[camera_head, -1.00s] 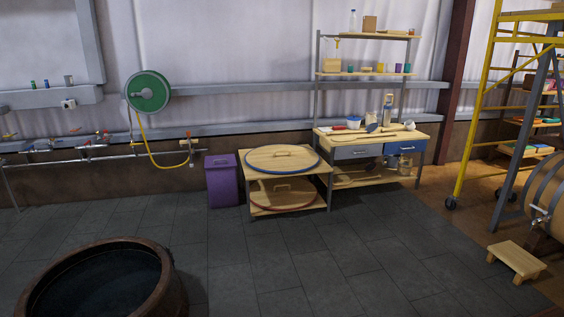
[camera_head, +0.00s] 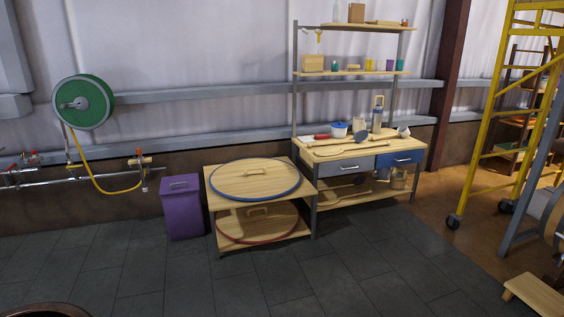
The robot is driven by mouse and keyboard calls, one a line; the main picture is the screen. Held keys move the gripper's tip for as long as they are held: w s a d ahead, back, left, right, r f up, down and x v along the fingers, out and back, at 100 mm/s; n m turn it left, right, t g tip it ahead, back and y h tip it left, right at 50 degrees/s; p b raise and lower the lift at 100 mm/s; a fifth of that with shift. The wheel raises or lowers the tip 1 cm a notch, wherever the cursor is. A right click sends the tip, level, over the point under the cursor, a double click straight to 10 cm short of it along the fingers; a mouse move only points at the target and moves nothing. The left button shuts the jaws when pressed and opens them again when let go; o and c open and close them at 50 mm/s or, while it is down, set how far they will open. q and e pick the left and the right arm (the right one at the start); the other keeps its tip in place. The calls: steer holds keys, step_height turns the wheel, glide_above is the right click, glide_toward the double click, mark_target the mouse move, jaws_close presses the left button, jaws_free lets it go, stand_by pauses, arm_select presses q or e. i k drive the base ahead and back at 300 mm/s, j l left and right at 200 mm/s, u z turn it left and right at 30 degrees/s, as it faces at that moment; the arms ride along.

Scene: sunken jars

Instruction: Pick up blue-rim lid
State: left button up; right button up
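The blue-rim lid (camera_head: 254,181) is a large round wooden disc with a blue edge and a wooden handle on top. It lies flat on the top shelf of a low wooden stand (camera_head: 219,204). A similar lid with a red rim (camera_head: 258,224) lies on the shelf below it. Neither of my grippers shows in the head view.
A purple bin (camera_head: 182,208) stands just left of the stand, and a workbench (camera_head: 345,166) with tools stands to its right. A jar rim (camera_head: 45,311) shows at the bottom left. A yellow scaffold (camera_head: 481,140) and a wooden step (camera_head: 537,294) are at the right. The grey floor (camera_head: 290,285) before the stand is clear.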

mark_target(249, 179)
steer(key=i, duration=2.35)
